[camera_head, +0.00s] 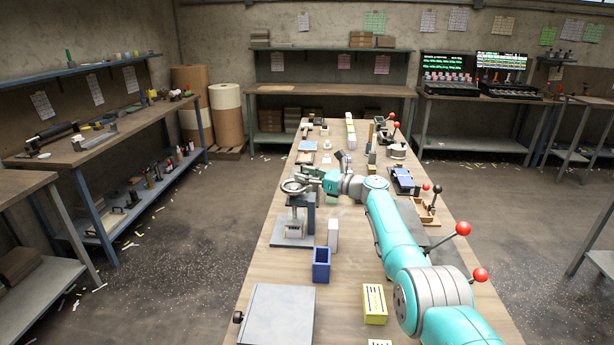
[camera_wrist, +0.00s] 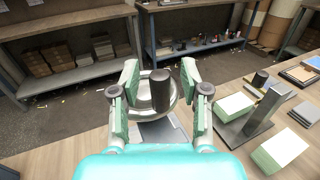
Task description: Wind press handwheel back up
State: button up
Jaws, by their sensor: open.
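The press (camera_head: 294,222) stands on the long wooden bench, with its grey handwheel (camera_head: 293,187) on top. In the wrist view the handwheel's pale rim (camera_wrist: 146,112) shows below and between my fingers. A dark upright cylindrical knob (camera_wrist: 160,92) rises from it. My gripper (camera_head: 312,177) is at the right side of the handwheel in the head view. In the wrist view my gripper (camera_wrist: 160,82) is open, with one green finger on each side of the knob. I see gaps beside the knob, so the fingers look apart from it. Part of the wheel is hidden by my gripper.
A blue open box (camera_head: 321,266) and a white block (camera_head: 333,235) stand beside the press. A grey flat case (camera_head: 277,314) and a yellow box (camera_head: 374,304) lie nearer. Red-knobbed levers (camera_head: 463,229) stand along the right edge. Bare bench shows left of the press.

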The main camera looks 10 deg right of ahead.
jog(key=v, duration=0.7)
jog(key=shift+s+d, duration=0.15)
dwell(0.3)
